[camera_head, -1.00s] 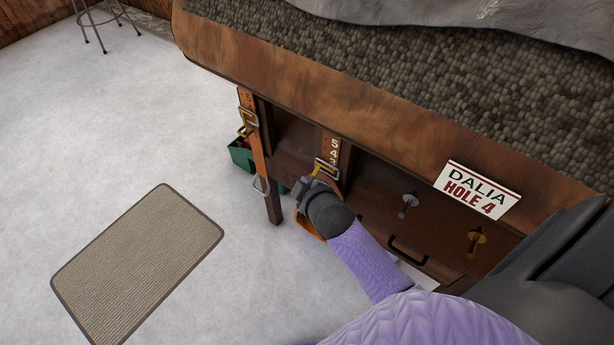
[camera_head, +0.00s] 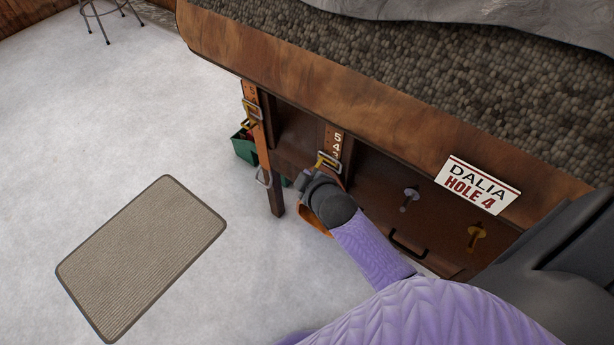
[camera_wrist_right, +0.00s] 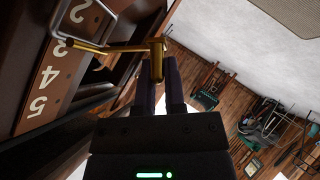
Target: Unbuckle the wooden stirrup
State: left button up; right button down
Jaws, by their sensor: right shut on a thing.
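A brown strap (camera_head: 335,139) with white numbers hangs from the wooden stand, with a metal buckle (camera_head: 328,162) on it. Below it, part of an orange-brown wooden stirrup (camera_head: 312,219) shows behind my arm. My right gripper (camera_head: 312,178) is at the buckle. In the right wrist view, its fingers (camera_wrist_right: 171,85) are shut on the end of a brass bar (camera_wrist_right: 115,46), which reaches across to the silver buckle frame (camera_wrist_right: 68,28). The strap's numbers (camera_wrist_right: 45,77) face the camera there. The grip is partly hidden in the head view. My left gripper is not in view.
A second strap (camera_head: 256,120) with a buckle and a metal stirrup (camera_head: 264,179) hangs to the left, by a green box (camera_head: 244,148). The stand has a sign (camera_head: 477,186), hooks (camera_head: 476,237) and a dark handle (camera_head: 408,243). A mat (camera_head: 142,258) lies on open floor.

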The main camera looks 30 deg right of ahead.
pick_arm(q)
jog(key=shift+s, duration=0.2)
pick_arm(e)
jog(key=shift+w+d+r, duration=0.1)
jog(key=shift+d+r, duration=0.05)
jog(key=c, duration=0.9)
grip_release()
jog(key=shift+o, duration=0.8)
jog(key=shift+d, duration=0.1)
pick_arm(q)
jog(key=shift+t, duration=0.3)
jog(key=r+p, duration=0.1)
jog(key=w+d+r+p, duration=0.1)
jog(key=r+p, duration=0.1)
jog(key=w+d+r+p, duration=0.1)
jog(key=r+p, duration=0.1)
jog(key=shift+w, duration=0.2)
pick_arm(e)
jog(key=v, duration=1)
